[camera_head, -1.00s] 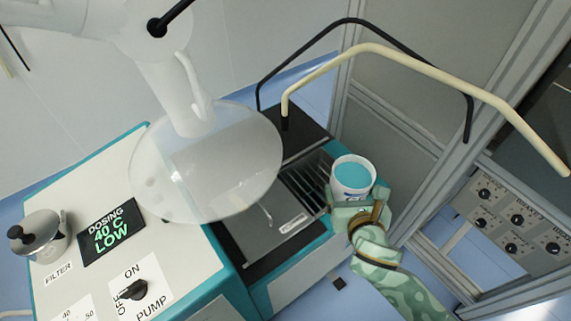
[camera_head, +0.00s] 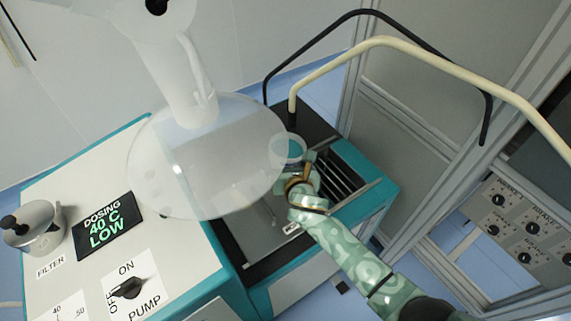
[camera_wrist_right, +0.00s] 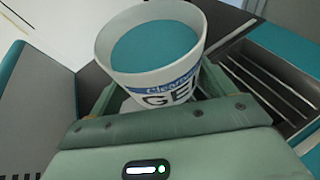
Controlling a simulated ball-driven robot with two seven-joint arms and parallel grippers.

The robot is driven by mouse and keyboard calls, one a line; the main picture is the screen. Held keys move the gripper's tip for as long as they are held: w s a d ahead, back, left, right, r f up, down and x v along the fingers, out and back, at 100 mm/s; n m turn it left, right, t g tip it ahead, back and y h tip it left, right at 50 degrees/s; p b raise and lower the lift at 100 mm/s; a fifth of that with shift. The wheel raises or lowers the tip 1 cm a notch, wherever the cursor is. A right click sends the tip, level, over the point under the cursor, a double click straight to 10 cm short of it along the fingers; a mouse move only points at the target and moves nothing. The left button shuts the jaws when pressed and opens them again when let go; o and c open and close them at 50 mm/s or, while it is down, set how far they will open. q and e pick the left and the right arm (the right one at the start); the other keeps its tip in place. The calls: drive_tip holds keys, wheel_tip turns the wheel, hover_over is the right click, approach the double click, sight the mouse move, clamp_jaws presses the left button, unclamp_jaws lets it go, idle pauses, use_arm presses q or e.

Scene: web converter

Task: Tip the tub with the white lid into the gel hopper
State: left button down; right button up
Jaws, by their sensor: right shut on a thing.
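A white open tub (camera_head: 288,150) holds teal gel and shows the word GEL on its label in the right wrist view (camera_wrist_right: 157,50). No lid is visible on it. My right gripper (camera_head: 298,170) is shut on the tub and holds it about upright above the machine, beside the rim of the clear hood (camera_head: 205,165). A slatted opening (camera_head: 340,178) lies in the machine's top, right of the tub; it also shows in the right wrist view (camera_wrist_right: 270,85). No hopper is labelled as such, so I cannot tell which part it is. My left gripper is out of view.
The clear hood hangs from a white arm (camera_head: 185,75) over the machine. Black and cream bent rails (camera_head: 400,42) rise behind and to the right. A dosing display (camera_head: 107,224), pump knob (camera_head: 126,288) and metal filter pot (camera_head: 32,232) are at the left.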

sight(300, 165)
drive_tip(key=shift+d+f+m+y+b, duration=0.35)
drive_tip(key=shift+m+y+b, duration=0.15)
drive_tip(key=shift+m, duration=0.1)
drive_tip(key=shift+w+d+f+m+y+b, duration=0.2)
drive_tip(key=shift+d+f+m+y+b, duration=0.65)
drive_tip(key=shift+m+b, duration=0.35)
use_arm(q)
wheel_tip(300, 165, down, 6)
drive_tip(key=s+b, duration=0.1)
drive_tip(key=b, duration=0.1)
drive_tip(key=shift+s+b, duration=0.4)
use_arm(e)
drive_tip(key=shift+a+f+m+y, duration=0.1)
drive_tip(key=shift+f+m+y, duration=0.25)
drive_tip(key=shift+m+y, duration=0.65)
